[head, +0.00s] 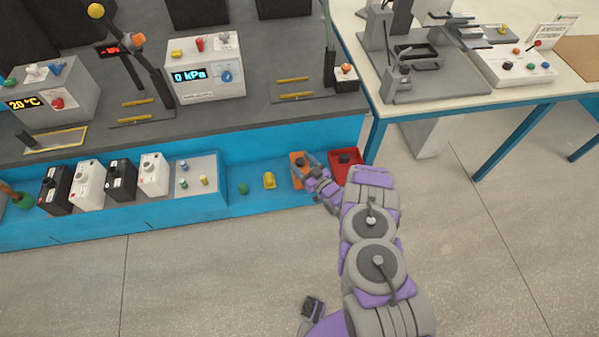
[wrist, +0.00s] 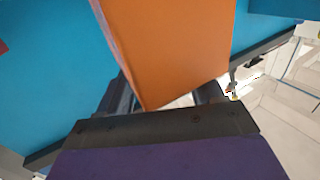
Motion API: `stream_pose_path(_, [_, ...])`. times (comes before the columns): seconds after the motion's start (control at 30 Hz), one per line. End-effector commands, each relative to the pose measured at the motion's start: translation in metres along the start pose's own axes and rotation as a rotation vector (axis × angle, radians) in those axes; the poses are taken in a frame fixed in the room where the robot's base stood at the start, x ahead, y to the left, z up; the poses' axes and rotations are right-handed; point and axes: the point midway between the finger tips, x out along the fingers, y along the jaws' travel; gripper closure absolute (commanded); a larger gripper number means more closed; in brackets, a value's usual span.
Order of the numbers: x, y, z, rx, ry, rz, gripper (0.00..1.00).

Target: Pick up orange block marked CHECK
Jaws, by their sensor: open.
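My gripper (head: 312,176) is at the block's right front side in the head view. In the wrist view the orange block (wrist: 170,45) fills the upper middle, very close, and its lower end reaches between the dark fingers of my gripper (wrist: 165,100). The jaws are open, and I cannot tell whether either finger touches the block.
A red tray (head: 357,172) sits right of the block, close to my gripper. A yellow piece (head: 269,181) and a green piece (head: 243,188) lie to the left on the blue shelf (head: 234,172). Black and white boxes (head: 88,183) stand farther left. The floor in front is clear.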

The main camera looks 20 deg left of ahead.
Motion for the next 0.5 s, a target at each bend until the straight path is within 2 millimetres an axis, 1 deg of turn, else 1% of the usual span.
stream_pose_path(0.17, [-0.0009,0.0008,-0.0004,0.001,-0.001,0.002,0.34])
stream_pose_path(0.5, [0.001,-0.0006,0.0013,-0.001,-0.004,0.001,0.65])
